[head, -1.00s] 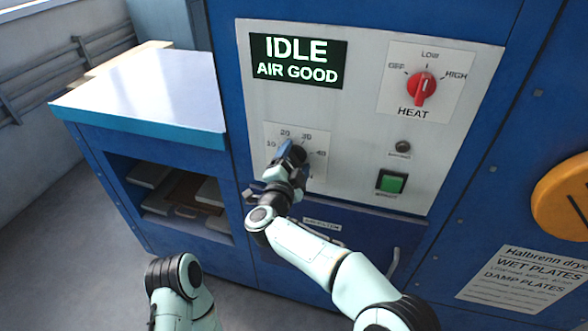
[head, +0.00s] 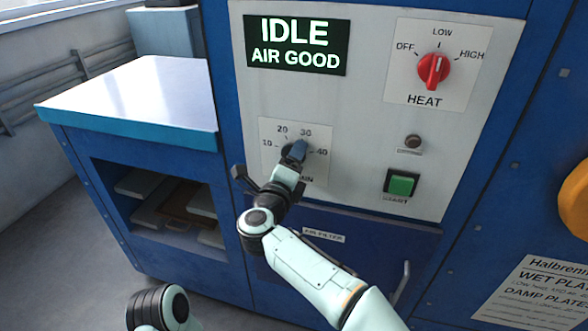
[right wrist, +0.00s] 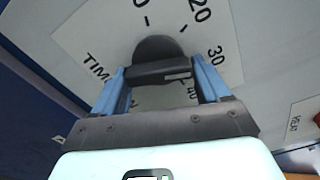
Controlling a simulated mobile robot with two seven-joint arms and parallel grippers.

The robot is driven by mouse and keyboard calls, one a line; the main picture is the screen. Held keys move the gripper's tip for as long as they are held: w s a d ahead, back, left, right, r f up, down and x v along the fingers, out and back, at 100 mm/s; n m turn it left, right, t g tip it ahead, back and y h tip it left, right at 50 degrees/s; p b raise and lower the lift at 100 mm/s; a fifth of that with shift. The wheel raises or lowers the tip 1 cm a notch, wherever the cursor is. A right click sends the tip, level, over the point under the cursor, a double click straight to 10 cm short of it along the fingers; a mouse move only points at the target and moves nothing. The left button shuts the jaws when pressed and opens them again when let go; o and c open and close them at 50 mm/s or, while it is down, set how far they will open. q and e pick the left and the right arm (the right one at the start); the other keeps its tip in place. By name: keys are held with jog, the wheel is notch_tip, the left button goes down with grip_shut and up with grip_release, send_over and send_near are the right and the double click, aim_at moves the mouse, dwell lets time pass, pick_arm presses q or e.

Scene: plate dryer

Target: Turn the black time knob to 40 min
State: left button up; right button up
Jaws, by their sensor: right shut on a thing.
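The black time knob (right wrist: 155,50) is on the panel's white dial plate (head: 268,128), marked 10, 20, 30 and 40. My right gripper (head: 294,152) is at the knob. In the right wrist view, its two blue fingers (right wrist: 160,82) are shut on the knob's raised bar, one at each end. The white mark on the bar is at its right end, toward the side between 30 and 40. The right finger partly covers the scale there, so the exact reading is unclear. In the head view the gripper hides most of the knob. My left gripper is out of view.
A display (head: 296,45) reads "IDLE AIR GOOD". A red heat knob (head: 433,70) and a green start button (head: 401,184) are to the right. A drawer handle (head: 401,292) sticks out below. A side counter (head: 130,100) stands at the left over open shelves.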

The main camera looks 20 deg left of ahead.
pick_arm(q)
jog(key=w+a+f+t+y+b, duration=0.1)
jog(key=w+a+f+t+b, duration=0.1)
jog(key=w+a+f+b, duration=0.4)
pick_arm(e)
jog(key=m, duration=0.2)
jog(key=m+p, duration=0.1)
jog(key=m, duration=0.3)
jog(key=shift+a+f+m+p, duration=0.15)
jog(key=shift+f+m+p, duration=0.15)
jog(key=shift+p, duration=0.05)
jog(key=m+b, duration=0.2)
jog(key=m, duration=0.1)
jog(key=shift+a, duration=0.1)
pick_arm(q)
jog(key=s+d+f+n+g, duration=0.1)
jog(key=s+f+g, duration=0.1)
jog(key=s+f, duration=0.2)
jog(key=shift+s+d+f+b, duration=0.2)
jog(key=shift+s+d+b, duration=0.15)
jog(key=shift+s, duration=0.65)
pick_arm(e)
jog(key=shift+r+m, duration=0.1)
jog(key=shift+m, duration=0.8)
jog(key=o, duration=1)
jog(key=shift+c, duration=0.2)
jog(key=shift+s, duration=0.15)
